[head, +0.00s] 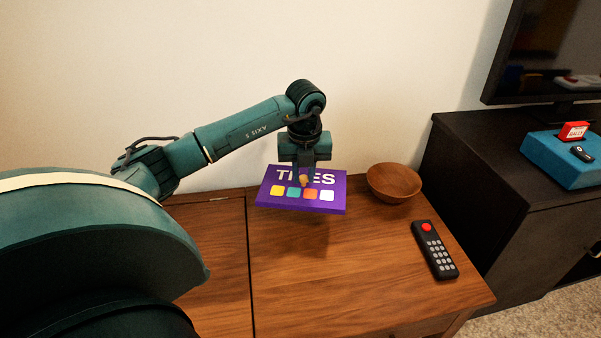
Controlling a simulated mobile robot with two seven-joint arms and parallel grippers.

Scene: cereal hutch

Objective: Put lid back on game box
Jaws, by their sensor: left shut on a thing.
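A purple game box lid (335,203) with the white word "TILES" and a row of coloured squares is above the wooden cabinet top. My left gripper (304,176) points down over the middle of the lid and is shut on its small tan knob. The lid lies about level, and a shadow on the wood in front of it suggests that it is raised. No open game box shows under the lid; the lid hides what is directly below it. My right gripper is not in view.
A brown bowl (394,182) stands just right of the lid. A black remote (434,250) lies near the right edge of the wooden cabinet (350,285). A blue box (555,163), with a red item (573,131) and a small dark item (582,153) on it, is on the black stand. The front wood is clear.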

